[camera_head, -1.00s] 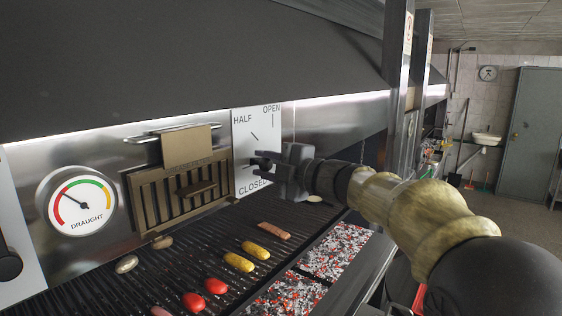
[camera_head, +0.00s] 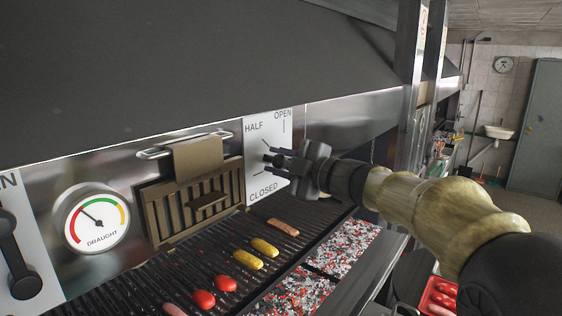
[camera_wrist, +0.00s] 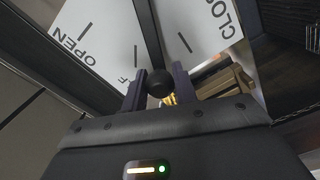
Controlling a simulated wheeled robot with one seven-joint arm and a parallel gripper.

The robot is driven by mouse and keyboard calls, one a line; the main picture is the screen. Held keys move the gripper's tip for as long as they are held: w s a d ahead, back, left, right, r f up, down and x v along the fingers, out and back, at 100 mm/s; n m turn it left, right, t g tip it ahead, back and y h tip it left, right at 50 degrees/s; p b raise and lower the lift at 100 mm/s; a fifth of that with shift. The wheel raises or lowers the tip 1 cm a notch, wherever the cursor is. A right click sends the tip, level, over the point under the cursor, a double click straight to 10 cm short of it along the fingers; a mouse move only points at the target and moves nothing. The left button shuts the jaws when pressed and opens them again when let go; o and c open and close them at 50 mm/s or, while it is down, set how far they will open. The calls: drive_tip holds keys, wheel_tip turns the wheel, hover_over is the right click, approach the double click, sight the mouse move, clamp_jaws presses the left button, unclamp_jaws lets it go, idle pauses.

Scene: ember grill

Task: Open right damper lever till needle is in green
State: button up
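The right damper lever shows in the wrist view as a dark bar with a round black knob (camera_wrist: 160,84). My gripper (camera_wrist: 159,88) has a finger on each side of the knob, seemingly closed against it. In the head view my gripper (camera_head: 282,162) is at the right damper's white plate (camera_head: 258,185), marked OPEN, HALF and CLOSED. The lever lies between the HALF and CLOSED marks, partly hidden by my gripper. The draught gauge (camera_head: 97,218) has its needle pointing up and left, around the red-to-green border; its exact zone is hard to tell.
A left black lever (camera_head: 20,265) is at the left edge. A brown slatted vent (camera_head: 195,200) sits between gauge and plate. Sausages (camera_head: 264,247) and tomatoes (camera_head: 204,299) lie on the grill below. Glowing coals (camera_head: 345,250) are at the right, under my arm. The dark hood (camera_head: 190,70) overhangs.

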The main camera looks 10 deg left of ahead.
drive_tip(key=o, duration=0.4)
drive_tip(key=shift+d, duration=0.15)
drive_tip(key=b+v, duration=0.7)
drive_tip(key=v, duration=1)
drive_tip(key=shift+d, duration=0.15)
